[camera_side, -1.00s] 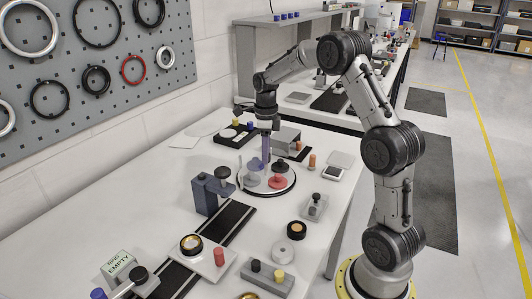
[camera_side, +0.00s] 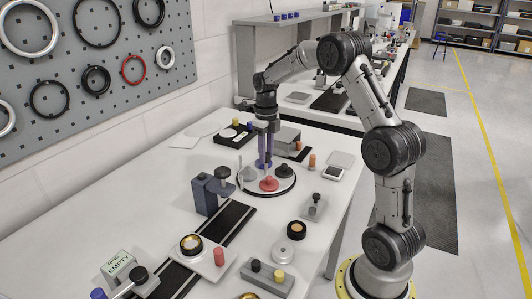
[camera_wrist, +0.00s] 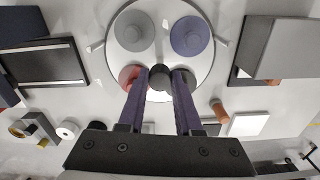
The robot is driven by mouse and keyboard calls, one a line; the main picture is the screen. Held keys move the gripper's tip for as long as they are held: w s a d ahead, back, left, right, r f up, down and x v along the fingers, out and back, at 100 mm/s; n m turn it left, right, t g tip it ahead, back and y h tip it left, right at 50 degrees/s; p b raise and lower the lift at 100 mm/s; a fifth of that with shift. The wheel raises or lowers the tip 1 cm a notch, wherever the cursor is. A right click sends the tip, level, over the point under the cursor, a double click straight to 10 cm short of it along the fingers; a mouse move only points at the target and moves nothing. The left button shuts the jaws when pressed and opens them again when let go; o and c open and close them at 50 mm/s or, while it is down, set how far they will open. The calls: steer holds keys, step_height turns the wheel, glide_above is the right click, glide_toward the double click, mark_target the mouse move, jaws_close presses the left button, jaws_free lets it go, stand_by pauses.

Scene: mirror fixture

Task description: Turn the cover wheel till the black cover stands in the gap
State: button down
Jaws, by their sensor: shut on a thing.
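The cover wheel (camera_side: 268,191) is a round white disc with a dark rim, flat on the table. It carries a red cover (camera_side: 268,184) at the front, the black cover (camera_side: 285,171) at the right and a grey cover (camera_side: 249,174) at the left. In the wrist view a grey cover (camera_wrist: 134,31) and a blue cover (camera_wrist: 190,36) show clear; the red and black ones are partly behind my fingers. My gripper (camera_side: 264,164) points down at the wheel's middle. Its purple fingers (camera_wrist: 160,76) are shut on the dark centre knob. I cannot make out the gap for certain.
A thin pale post (camera_side: 240,165) stands at the wheel's left edge. A grey box (camera_side: 286,138) is close behind it. An orange peg (camera_side: 312,160) and a grey block with a knob (camera_side: 314,206) are at the right. A blue-grey stand (camera_side: 206,194) is in front, left.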

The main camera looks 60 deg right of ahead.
steer(key=shift+r+m, duration=0.2)
steer(key=shift+m, duration=1.1)
steer(key=c, duration=0.6)
jaws_free()
steer(key=shift+f, duration=0.15)
step_height(320, 180, up, 14)
